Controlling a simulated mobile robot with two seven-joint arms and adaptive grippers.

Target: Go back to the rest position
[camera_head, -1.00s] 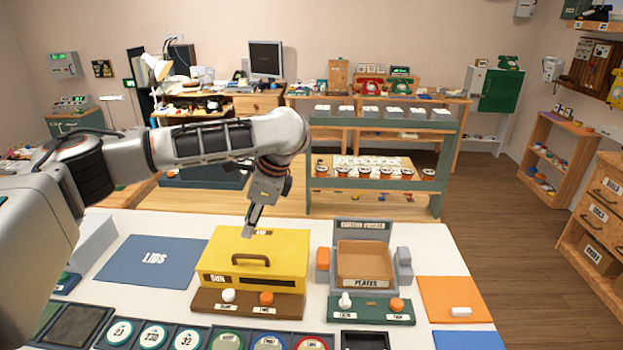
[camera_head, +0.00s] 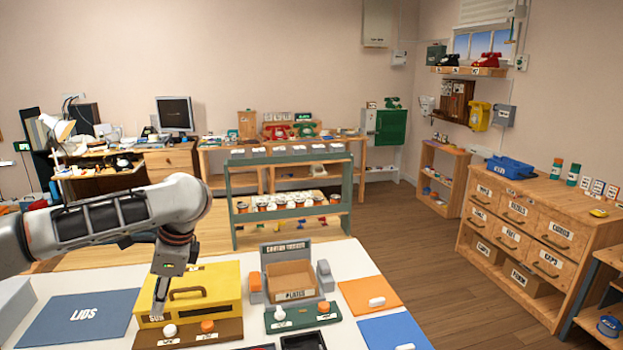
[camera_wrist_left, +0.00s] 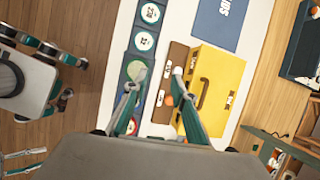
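My left gripper (camera_head: 160,302) hangs fingers-down in the head view, in front of the left part of the yellow box (camera_head: 215,283). In the left wrist view my left gripper (camera_wrist_left: 157,82) has its fingers apart with nothing held between them. The yellow box (camera_wrist_left: 222,75), with a dark handle, shows beyond the right finger. A brown base with a white and an orange knob (camera_head: 208,326) lies at the box's front. My right gripper is not in the head view.
A blue LIDS mat (camera_head: 78,319) lies left of the yellow box. A grey stand holds a PLATES tray (camera_head: 291,280) to the right, with an orange mat (camera_head: 369,295) beside it. A green-framed shelf (camera_head: 232,213) stands behind the table. Open floor lies to the right.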

